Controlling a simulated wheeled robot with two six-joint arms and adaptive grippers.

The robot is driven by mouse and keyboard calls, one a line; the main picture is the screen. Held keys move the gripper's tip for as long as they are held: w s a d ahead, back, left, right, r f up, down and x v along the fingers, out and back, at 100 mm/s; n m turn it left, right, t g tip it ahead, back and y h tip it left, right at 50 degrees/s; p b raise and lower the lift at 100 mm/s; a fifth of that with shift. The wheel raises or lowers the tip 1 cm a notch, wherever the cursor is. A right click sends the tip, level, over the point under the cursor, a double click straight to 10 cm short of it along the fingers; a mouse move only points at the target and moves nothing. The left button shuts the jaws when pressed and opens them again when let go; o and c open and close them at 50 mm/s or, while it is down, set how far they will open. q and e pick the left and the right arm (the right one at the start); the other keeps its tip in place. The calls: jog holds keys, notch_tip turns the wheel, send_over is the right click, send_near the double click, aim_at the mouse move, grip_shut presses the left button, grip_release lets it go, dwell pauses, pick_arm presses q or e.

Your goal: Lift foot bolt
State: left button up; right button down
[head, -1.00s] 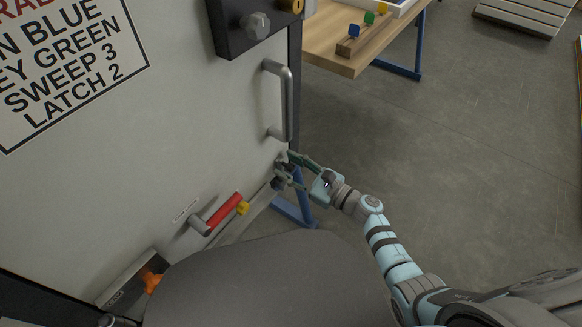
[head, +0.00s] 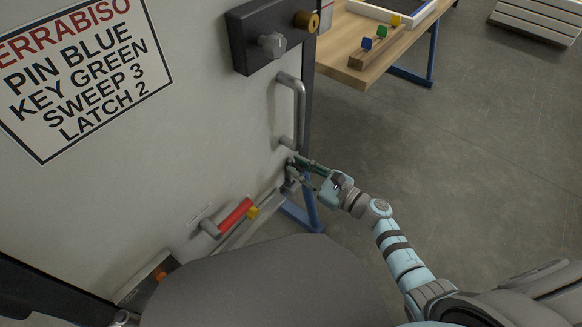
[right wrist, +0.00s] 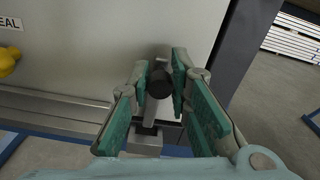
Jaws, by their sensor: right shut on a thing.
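The foot bolt (right wrist: 150,108) is low on the pale door, near its right edge. It is a small grey upright bar with a dark round knob (right wrist: 160,83). My right gripper (right wrist: 161,76) has its two green-padded fingers on either side of the knob and is shut on it. A grey block with a dark opening (right wrist: 147,140) shows below the bolt. In the head view my right gripper (head: 292,175) is at the door's lower right edge, below the grey pull handle, and mostly hides the bolt. My left gripper is not in view.
A wooden table (head: 352,68) stands beyond. Open floor (head: 480,150) lies to the right.

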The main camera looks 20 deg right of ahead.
jog(key=shift+w+r, duration=0.1)
jog(key=shift+r, duration=0.25)
jog(key=c, duration=1.7)
grip_release()
jog(key=shift+o, duration=1.2)
jog(key=shift+f, duration=0.1)
jog(key=v, duration=1.2)
jog(key=shift+f, duration=0.1)
